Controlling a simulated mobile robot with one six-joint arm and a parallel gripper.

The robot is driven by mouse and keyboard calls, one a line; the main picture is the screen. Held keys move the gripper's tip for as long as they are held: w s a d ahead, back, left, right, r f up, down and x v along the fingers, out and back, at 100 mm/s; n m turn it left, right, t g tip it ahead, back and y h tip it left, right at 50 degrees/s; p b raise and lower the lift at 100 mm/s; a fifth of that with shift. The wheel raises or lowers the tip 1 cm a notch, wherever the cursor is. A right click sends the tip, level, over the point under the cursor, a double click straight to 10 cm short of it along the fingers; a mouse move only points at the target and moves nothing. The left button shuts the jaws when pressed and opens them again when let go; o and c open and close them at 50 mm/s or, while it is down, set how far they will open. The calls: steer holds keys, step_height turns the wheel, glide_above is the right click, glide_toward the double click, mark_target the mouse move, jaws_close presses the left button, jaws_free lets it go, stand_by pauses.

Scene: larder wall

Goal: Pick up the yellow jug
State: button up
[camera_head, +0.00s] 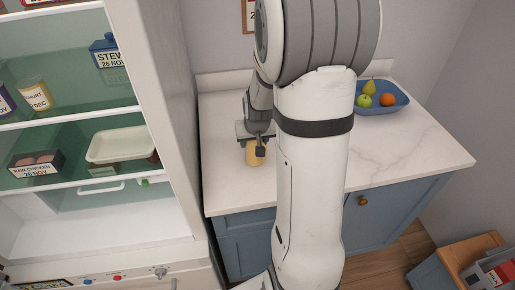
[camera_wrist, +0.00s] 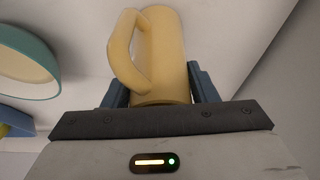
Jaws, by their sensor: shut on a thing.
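The yellow jug (camera_head: 254,158) is at the left part of the white countertop in the head view, partly hidden by my gripper (camera_head: 256,146). In the wrist view the jug (camera_wrist: 165,55) lies between the two blue-grey fingers of my gripper (camera_wrist: 160,88), with its handle to the left. My gripper is shut on the jug's body. I cannot tell whether the jug touches the counter.
A blue bowl (camera_head: 398,106) with a pear, a green apple and an orange stands at the counter's back right. An open fridge (camera_head: 165,120) with stocked shelves is on the left. Bare countertop (camera_head: 425,140) lies at the right. A teal round thing (camera_wrist: 28,65) shows in the wrist view.

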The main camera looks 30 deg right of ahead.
steer(key=c, duration=0.5)
steer(key=shift+r, duration=0.15)
step_height(320, 180, up, 10)
steer(key=b, duration=0.1)
steer(key=shift+f, duration=0.2)
stand_by(0.5)
